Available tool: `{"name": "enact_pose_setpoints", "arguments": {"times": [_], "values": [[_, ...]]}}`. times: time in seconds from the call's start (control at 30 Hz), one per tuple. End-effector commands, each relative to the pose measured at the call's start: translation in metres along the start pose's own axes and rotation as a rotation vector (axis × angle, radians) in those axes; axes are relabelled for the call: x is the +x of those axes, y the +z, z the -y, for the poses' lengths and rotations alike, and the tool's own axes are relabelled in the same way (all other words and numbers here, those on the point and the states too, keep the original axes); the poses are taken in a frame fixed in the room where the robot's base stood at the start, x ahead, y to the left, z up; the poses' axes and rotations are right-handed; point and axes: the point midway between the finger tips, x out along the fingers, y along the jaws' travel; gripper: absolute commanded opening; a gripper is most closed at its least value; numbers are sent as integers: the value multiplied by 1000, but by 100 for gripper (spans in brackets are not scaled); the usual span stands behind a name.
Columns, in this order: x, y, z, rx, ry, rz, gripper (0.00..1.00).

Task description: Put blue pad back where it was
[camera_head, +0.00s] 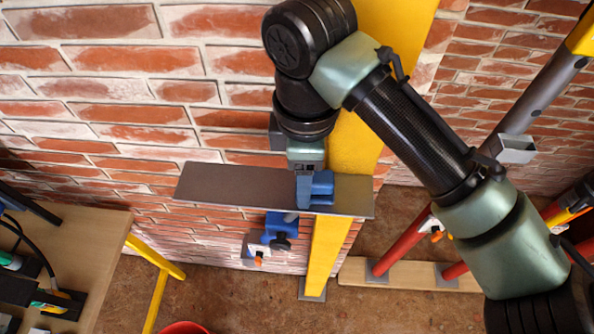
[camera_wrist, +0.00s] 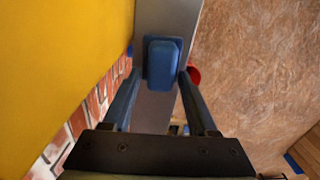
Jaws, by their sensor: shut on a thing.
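The blue pad (camera_head: 322,186) is a small block on a wider flat base. It is at the grey metal shelf plate (camera_head: 225,187), toward its right end by the yellow post. My gripper (camera_head: 304,190) reaches down to it from above. In the wrist view, the blue pad (camera_wrist: 163,62) sits between the two fingertips of my gripper (camera_wrist: 161,78), which are shut on it, with the grey plate behind it. Whether the pad's base rests fully on the plate I cannot tell.
A brick wall (camera_head: 110,90) is behind the plate. A yellow post (camera_head: 322,255) stands beside it. A blue clamp-like device (camera_head: 279,232) is below the plate. A wooden table (camera_head: 85,240) is at left, and a red bucket (camera_head: 183,328) is at the bottom.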

Motion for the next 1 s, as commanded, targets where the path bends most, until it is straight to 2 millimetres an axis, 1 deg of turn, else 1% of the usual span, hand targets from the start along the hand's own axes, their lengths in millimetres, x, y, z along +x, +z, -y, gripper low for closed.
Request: {"name": "enact_pose_setpoints", "arguments": {"times": [0.17,0.2,0.33,0.6,0.77,1.0], "values": [[1,0,0,1,0,0,14],[0,0,0,1,0,0,66],[0,0,0,1,0,0,89],[1,0,0,1,0,0,89],[6,0,-1,2,3,3,89],[-37,-3,-2,0,6,5,89]]}}
